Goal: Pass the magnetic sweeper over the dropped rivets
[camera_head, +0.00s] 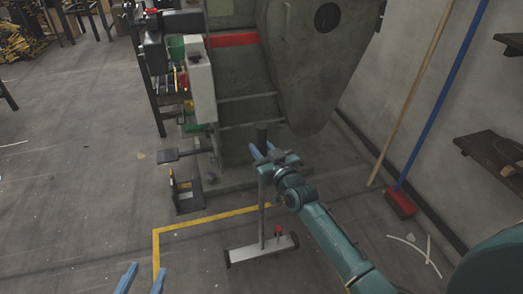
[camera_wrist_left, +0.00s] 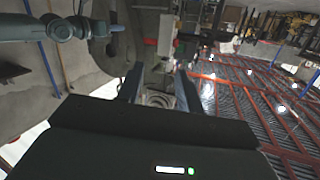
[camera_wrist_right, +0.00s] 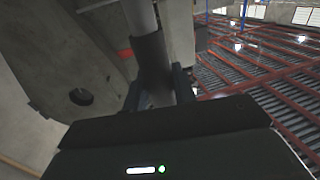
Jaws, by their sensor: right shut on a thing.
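The magnetic sweeper stands on the floor in front of the press, with a flat grey wheeled head (camera_head: 262,250) and an upright pole with a dark grip (camera_head: 261,133) on top. My right gripper (camera_head: 264,154) is shut on the pole near its top. In the right wrist view the sweeper's dark grip (camera_wrist_right: 151,58) runs between the fingers. My left gripper (camera_head: 143,279) is open and empty at the bottom left of the head view, over bare floor; its spread fingers also show in the left wrist view (camera_wrist_left: 160,88). I cannot make out the rivets clearly; only tiny pale specks show on the floor.
A big grey press (camera_head: 245,80) stands behind the sweeper, with a black foot pedal (camera_head: 187,196) at its left. A yellow line (camera_head: 205,219) marks the floor. A red-headed broom (camera_head: 400,204) leans on the right wall near white scraps (camera_head: 410,247). The left floor is mostly clear.

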